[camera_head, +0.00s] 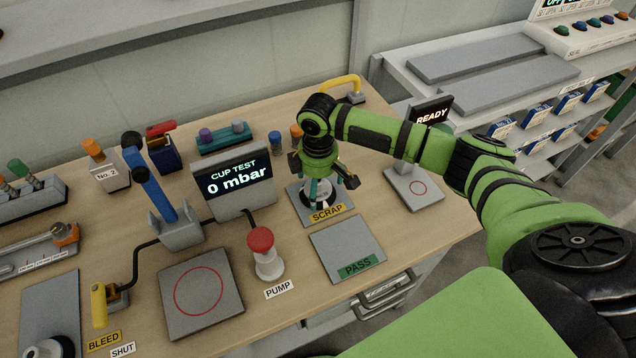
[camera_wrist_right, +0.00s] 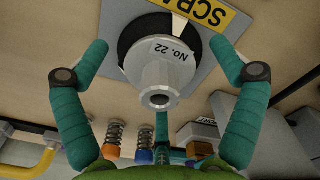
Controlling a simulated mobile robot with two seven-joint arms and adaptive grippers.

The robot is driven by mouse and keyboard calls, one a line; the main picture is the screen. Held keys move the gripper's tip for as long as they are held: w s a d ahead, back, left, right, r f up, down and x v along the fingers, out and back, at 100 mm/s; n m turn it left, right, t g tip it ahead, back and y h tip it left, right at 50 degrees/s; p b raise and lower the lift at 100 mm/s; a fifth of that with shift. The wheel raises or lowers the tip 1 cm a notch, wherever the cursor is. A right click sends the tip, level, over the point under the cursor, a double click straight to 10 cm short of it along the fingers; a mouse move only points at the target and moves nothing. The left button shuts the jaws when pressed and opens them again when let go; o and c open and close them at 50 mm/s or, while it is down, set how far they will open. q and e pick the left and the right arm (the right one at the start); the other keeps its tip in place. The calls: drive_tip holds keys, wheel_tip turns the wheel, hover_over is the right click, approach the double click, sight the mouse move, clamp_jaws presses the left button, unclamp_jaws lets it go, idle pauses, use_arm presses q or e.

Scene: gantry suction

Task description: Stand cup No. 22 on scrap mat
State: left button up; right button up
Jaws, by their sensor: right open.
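In the head view the scrap mat (camera_head: 338,206) lies in the middle of the bench, and the cup is mostly hidden under my gripper. My right gripper (camera_head: 320,190) is over the cup, pointing down. Its teal fingers (camera_wrist_right: 160,80) are spread apart around the cup, with gaps on both sides. My left gripper is not in view.
The PASS mat (camera_head: 345,245) is just in front, empty. The CUP TEST display (camera_head: 238,180) reads 0 mbar, left of the scrap mat. A red-topped pump (camera_head: 264,255) stands before it. Behind are blue and orange spring pieces (camera_head: 276,143). A READY station (camera_head: 415,185) is at right.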

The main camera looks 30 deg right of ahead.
wheel_tip(320, 180, up, 12)
drive_tip(key=b, duration=0.1)
drive_tip(key=shift+b, duration=0.35)
idle(0.4)
